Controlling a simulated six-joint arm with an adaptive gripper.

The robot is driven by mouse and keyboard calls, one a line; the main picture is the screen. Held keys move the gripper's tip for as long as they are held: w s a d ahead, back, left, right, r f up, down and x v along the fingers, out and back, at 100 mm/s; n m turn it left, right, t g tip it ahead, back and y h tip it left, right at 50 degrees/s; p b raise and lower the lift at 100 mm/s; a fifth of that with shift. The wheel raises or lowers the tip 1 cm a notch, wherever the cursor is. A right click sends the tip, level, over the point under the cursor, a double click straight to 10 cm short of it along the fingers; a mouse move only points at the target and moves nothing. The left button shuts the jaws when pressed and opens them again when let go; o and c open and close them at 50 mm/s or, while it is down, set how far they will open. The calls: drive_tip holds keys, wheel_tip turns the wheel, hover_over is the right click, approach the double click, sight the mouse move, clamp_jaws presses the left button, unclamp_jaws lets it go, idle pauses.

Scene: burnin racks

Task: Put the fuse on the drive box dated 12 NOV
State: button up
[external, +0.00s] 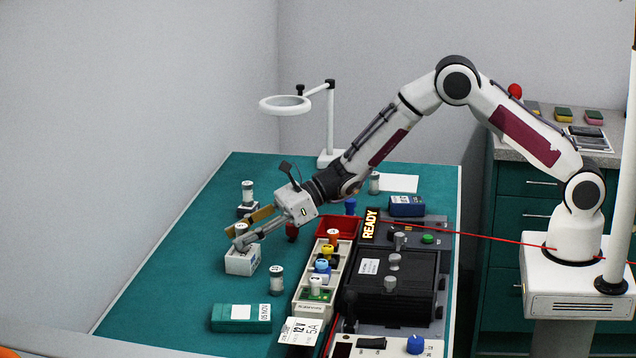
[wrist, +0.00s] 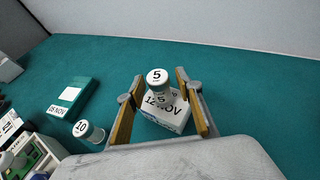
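A white box (wrist: 168,119) labelled 12 NOV lies on the teal mat; it also shows in the external view (external: 238,264). A pale cylindrical fuse (wrist: 158,84) marked 5 stands upright on top of it. My gripper (wrist: 161,100) is open, with one finger on each side of the fuse and visible gaps between fuse and fingers. In the external view my gripper (external: 243,231) is low over the white box and partly hides the fuse. A teal box (wrist: 73,98), with a label that seems to read 05 NOV, lies left in the wrist view.
A fuse (wrist: 88,132) marked 10 stands near the white box. Another fuse (external: 247,188) stands on a dark box behind my gripper. A rack tray (external: 308,290) with coloured parts and a dark test unit (external: 405,275) stand at right. The mat's left side is clear.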

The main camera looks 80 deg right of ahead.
drive_tip(key=shift+r, duration=0.15)
drive_tip(key=shift+s+d+r, duration=0.25)
drive_tip(key=shift+s+d, duration=0.05)
drive_tip(key=shift+s, duration=0.15)
drive_tip(key=v, duration=1.1)
drive_tip(key=shift+a, duration=0.1)
idle(0.6)
drive_tip(key=s+a+r+n+g+y, duration=0.1)
drive_tip(key=s+a+r+n+g, duration=0.1)
drive_tip(key=s+r+n, duration=0.45)
drive_tip(key=s+a+r+n+g, duration=0.2)
drive_tip(key=s+a+n, duration=0.15)
drive_tip(key=s, duration=0.55)
drive_tip(key=s+a+r+n+g+y, duration=0.1)
drive_tip(key=s+a+r+n+g, duration=0.1)
drive_tip(key=s+r+n, duration=0.35)
drive_tip(key=s+d+f+n+h, duration=0.1)
drive_tip(key=s+d+n+h, duration=0.3)
drive_tip(key=s+d+n, duration=0.3)
drive_tip(key=s+d+f+n+h, duration=0.1)
drive_tip(key=s+d+n+h, duration=0.4)
drive_tip(key=s, duration=1.2)
drive_tip(key=d+n, duration=0.2)
drive_tip(key=d, duration=0.2)
drive_tip(key=shift+s+d+f, duration=0.2)
drive_tip(key=shift+s+d, duration=0.1)
drive_tip(key=shift+d, duration=0.05)
